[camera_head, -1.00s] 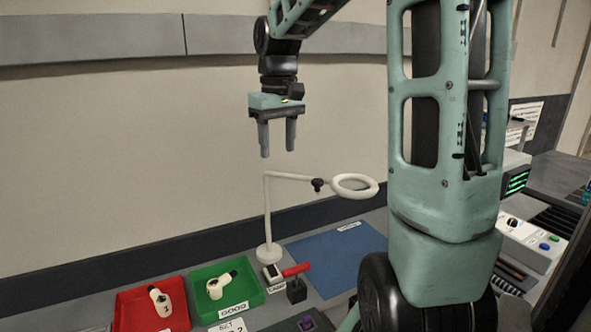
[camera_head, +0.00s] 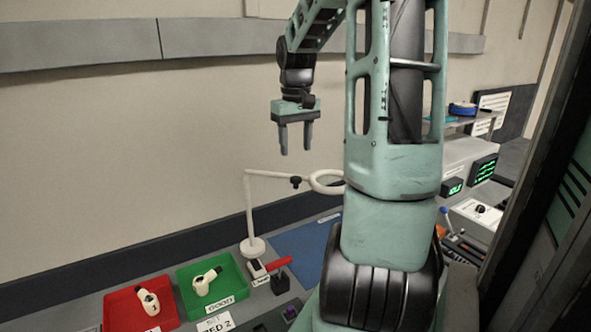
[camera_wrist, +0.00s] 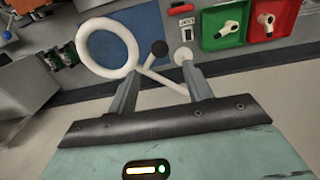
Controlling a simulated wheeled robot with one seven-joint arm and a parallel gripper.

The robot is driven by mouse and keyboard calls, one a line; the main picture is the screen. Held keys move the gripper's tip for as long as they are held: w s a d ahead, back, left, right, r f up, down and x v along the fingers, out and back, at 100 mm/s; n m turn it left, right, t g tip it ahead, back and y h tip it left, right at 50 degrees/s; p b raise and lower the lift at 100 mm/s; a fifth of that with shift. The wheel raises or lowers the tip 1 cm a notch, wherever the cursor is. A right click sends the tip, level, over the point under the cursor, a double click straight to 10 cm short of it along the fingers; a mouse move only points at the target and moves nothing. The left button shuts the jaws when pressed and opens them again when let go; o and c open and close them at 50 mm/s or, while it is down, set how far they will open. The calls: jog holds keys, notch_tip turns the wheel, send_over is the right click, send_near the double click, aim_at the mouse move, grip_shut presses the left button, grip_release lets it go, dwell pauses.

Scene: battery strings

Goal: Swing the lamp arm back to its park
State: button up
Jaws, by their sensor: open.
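The white lamp arm (camera_head: 272,174) runs level from the top of its upright post on a round base (camera_head: 252,247). Its ring head (camera_head: 326,182) is partly hidden behind my arm, over the blue mat (camera_head: 302,245). A black knob (camera_head: 296,182) sits on the arm just before the ring. My gripper (camera_head: 297,152) is open and empty, pointing down, above the lamp arm and apart from it. In the wrist view, the ring (camera_wrist: 108,48) and the black knob (camera_wrist: 159,48) lie beyond my open fingers (camera_wrist: 160,88), with the lamp arm passing behind them.
A red tray (camera_head: 128,318) and a green tray (camera_head: 190,291) marked GOOD each hold a white piece. A red-handled lever (camera_head: 278,264) stands near the lamp base. Instruments with green displays (camera_head: 484,169) stand at right. The wall is behind the bench.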

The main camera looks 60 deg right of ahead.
aim_at(296, 178)
notch_tip(296, 178, down, 9)
jog(key=shift+r+p, duration=0.2)
jog(key=shift+p, duration=0.4)
grip_shut()
jog(key=shift+w, duration=0.1)
